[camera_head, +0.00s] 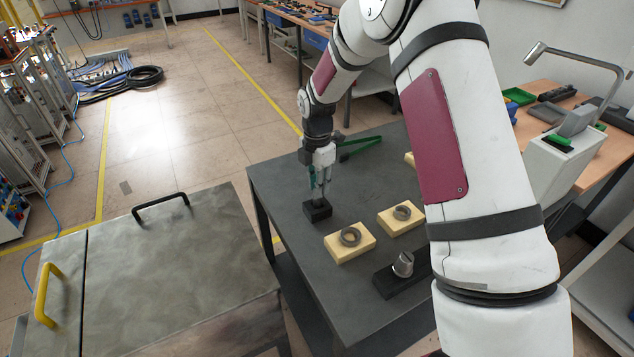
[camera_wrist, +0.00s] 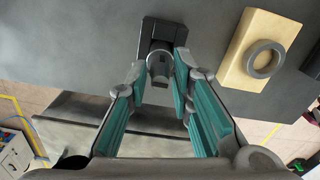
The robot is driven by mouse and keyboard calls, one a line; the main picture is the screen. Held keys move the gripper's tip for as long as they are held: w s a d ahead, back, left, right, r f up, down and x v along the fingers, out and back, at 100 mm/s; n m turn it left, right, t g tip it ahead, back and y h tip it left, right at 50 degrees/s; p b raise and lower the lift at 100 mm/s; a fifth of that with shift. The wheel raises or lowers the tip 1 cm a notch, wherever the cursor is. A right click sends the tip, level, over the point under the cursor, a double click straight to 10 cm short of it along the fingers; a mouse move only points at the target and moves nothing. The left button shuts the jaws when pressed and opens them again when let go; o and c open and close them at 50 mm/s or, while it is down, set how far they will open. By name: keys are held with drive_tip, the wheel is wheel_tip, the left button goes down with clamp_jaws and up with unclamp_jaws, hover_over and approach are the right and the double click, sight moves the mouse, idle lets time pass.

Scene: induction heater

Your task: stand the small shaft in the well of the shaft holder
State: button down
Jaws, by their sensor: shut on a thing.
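My gripper (camera_head: 321,188) points down over the left part of the dark table and is shut on the small shaft. The small grey shaft (camera_wrist: 159,68) shows between the teal-padded fingers (camera_wrist: 160,80) in the wrist view. A small black block, which looks like the shaft holder (camera_head: 318,211), sits directly below the fingertips; it also shows in the wrist view (camera_wrist: 165,27). The shaft overlaps the block's near part there. The fingers and shaft hide the well, so I cannot tell whether the shaft's lower end is inside it or above it.
Two yellow blocks with grey rings, one nearer (camera_head: 337,251) and one farther right (camera_head: 388,222), stand beside the holder. A black base (camera_head: 384,283) carries a thicker silver cylinder (camera_head: 403,263). Green-handled tongs (camera_head: 362,142) lie behind. A metal cabinet (camera_head: 170,270) stands left of the table.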

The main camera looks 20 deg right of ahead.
drive_tip(key=shift+f, duration=0.85)
drive_tip(key=c, duration=1.3)
unclamp_jaws()
wheel_tip(320, 180, up, 12)
drive_tip(key=shift+f, duration=0.1)
